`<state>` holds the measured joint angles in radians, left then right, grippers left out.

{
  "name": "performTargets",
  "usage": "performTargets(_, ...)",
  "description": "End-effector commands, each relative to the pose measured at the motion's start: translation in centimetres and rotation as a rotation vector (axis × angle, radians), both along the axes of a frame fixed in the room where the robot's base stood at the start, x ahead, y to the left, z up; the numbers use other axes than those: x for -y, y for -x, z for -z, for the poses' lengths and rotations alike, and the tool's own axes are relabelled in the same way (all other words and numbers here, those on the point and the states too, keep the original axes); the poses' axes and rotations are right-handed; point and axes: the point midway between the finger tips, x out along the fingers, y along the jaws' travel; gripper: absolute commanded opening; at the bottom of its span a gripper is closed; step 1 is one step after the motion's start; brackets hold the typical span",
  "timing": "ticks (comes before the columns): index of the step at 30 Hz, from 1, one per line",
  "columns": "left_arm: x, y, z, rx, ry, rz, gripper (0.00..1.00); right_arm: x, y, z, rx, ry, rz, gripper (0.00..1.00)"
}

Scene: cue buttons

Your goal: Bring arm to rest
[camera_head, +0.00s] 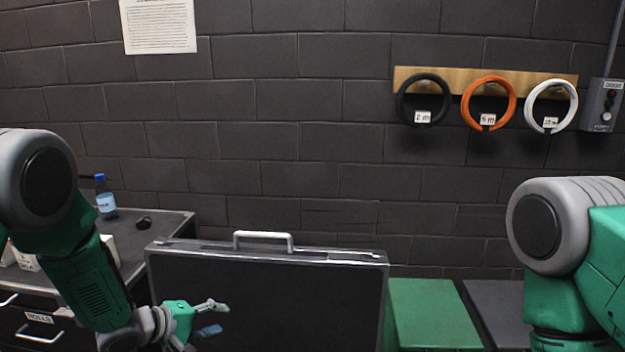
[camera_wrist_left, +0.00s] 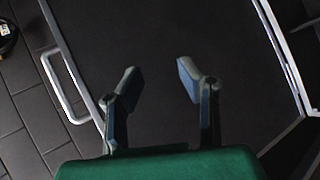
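My left gripper (camera_head: 212,318) is in front of the dark case (camera_head: 330,300), low in the head view. In the left wrist view my left gripper (camera_wrist_left: 156,82) has its two fingers spread with nothing between them. Behind the fingers is the case's black panel (camera_wrist_left: 165,40), with its light handle (camera_wrist_left: 66,88) at the left. My right arm (camera_head: 565,250) shows at the right edge of the head view; its gripper is out of the picture.
A dark drawer cabinet (camera_head: 165,228) at the left holds a blue-capped bottle (camera_head: 105,198) and a small black object (camera_head: 144,223). A green box (camera_head: 430,315) stands right of the case. Black (camera_head: 424,77), orange (camera_head: 489,80) and white (camera_head: 550,83) coils hang beside a button box (camera_head: 603,103).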

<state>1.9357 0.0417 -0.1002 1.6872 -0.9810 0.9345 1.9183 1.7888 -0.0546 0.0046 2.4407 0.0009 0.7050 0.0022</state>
Motion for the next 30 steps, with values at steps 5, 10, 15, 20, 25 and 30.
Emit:
performTargets(5,-0.6,7.2,9.0,-0.002,-0.248,0.042,0.33,0.0,0.0,3.3,0.0,0.0,0.0,0.34)
performTargets(10,-1.8,15.4,15.6,-0.052,-0.51,0.156,0.33,0.0,0.0,5.7,0.0,0.0,0.0,0.34)
performTargets(15,-3.3,25.0,20.5,-0.147,-0.754,0.356,0.33,0.0,0.0,8.2,0.0,0.0,0.0,0.34)
performTargets(20,-4.8,33.4,22.8,-0.246,-0.917,0.585,0.33,0.0,0.0,10.0,0.0,0.0,0.0,0.34)
performTargets(25,-5.9,38.7,23.1,-0.312,-0.998,0.761,0.33,0.0,0.0,11.0,0.0,0.0,0.0,0.34)
performTargets(30,-6.3,40.2,23.0,-0.328,-1.017,0.817,0.33,0.0,0.0,11.1,0.0,0.0,0.0,0.34)
